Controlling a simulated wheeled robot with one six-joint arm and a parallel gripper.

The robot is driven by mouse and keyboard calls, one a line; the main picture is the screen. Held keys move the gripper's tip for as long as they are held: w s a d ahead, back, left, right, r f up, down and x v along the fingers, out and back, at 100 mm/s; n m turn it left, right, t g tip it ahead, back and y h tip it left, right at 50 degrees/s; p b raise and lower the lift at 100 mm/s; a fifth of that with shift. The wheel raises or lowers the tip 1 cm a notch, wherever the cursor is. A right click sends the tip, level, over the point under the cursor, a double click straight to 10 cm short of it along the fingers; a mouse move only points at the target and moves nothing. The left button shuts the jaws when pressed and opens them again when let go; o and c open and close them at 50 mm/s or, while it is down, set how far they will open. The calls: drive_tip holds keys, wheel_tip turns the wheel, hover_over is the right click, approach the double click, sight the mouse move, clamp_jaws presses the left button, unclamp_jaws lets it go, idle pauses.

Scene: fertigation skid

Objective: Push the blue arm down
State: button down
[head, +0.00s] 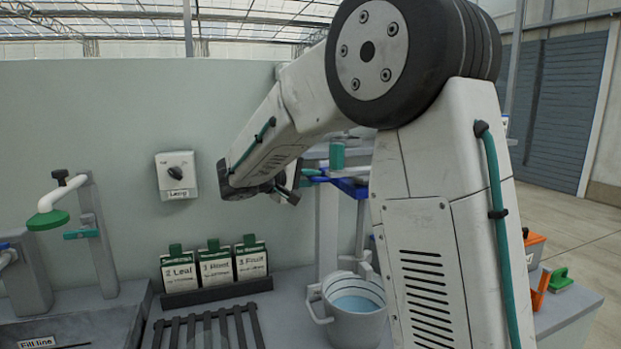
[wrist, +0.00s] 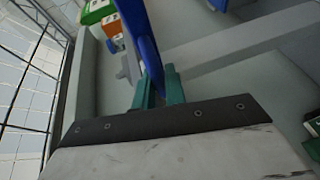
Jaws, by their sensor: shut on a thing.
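The blue arm (head: 347,187) sticks out above a white bucket in the head view, partly hidden behind my own arm. It also shows in the wrist view as a long blue bar (wrist: 146,42) running down between my teal fingers. My gripper (wrist: 158,82) is shut on the blue arm, one finger on each side. In the head view my gripper (head: 322,178) reaches the blue arm from the left, and its fingertips are small and hard to make out. The mount behind the blue arm is mostly hidden.
A bucket (head: 357,325) with bluish liquid stands below the blue arm. Bottles marked Leaf (head: 178,270), Root (head: 216,264) and Fruit (head: 251,259) stand in a rack at the left. A dial box (head: 177,174) is on the wall. A green-tipped spout (head: 50,207) is far left.

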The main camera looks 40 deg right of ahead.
wheel_tip(320, 180, down, 17)
drive_tip(key=shift+f, duration=0.15)
drive_tip(key=shift+s, duration=0.1)
drive_tip(key=c, duration=1.5)
unclamp_jaws()
drive_tip(key=shift+f, duration=0.15)
drive_tip(key=shift+o, duration=0.2)
drive_tip(key=w+v, duration=0.1)
drive_tip(key=v, duration=0.6)
drive_tip(key=shift+s+a, duration=0.45)
